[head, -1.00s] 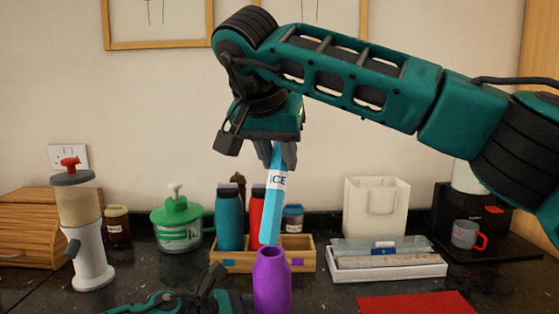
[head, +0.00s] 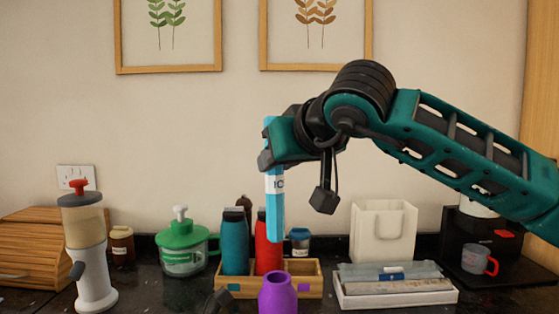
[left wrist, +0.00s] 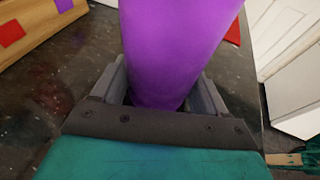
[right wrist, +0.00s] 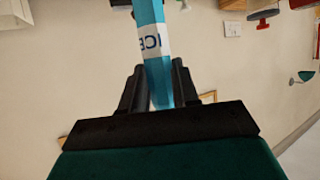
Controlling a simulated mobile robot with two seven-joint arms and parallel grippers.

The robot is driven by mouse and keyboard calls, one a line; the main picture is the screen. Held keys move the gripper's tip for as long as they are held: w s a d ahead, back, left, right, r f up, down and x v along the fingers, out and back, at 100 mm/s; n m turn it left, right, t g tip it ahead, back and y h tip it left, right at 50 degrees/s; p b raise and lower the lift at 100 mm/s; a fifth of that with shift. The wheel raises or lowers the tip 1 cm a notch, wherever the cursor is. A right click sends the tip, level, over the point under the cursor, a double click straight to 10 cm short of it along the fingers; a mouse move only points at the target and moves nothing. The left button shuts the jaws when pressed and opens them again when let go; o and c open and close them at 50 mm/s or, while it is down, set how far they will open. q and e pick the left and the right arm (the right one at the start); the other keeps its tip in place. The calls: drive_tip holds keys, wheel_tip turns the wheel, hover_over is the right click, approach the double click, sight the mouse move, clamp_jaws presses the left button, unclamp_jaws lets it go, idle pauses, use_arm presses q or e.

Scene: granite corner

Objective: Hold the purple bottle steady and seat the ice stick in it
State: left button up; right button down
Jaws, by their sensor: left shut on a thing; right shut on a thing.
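The purple bottle (head: 278,294) stands upright at the bottom of the head view, its open mouth up. My left gripper (left wrist: 155,95) is shut on the purple bottle (left wrist: 175,40) low on its body; in the head view only a dark part of this arm shows at the bottom edge. The ice stick (head: 275,212) is light blue with a white "ICE" label and hangs nearly upright. My right gripper (head: 268,160) is shut on its upper part. In the right wrist view, the ice stick (right wrist: 153,50) sits between the fingers. Its lower end appears above the bottle mouth, apart from it.
A wooden caddy (head: 312,280) with a teal bottle (head: 235,245) and a red bottle (head: 268,250) stands behind the purple bottle. A white tray (head: 395,298) is at right, a dispenser (head: 92,255) at left. The air around the stick is clear.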

sight(279, 196)
drive_tip(key=shift+s+d+f, duration=0.1)
drive_tip(key=shift+f, duration=2.75)
wheel_tip(279, 196, down, 13)
drive_tip(key=shift+s, duration=0.25)
idle(4.0)
drive_tip(key=c, duration=0.8)
unclamp_jaws()
drive_tip(key=shift+d+f, duration=0.2)
drive_tip(key=shift+f, duration=0.05)
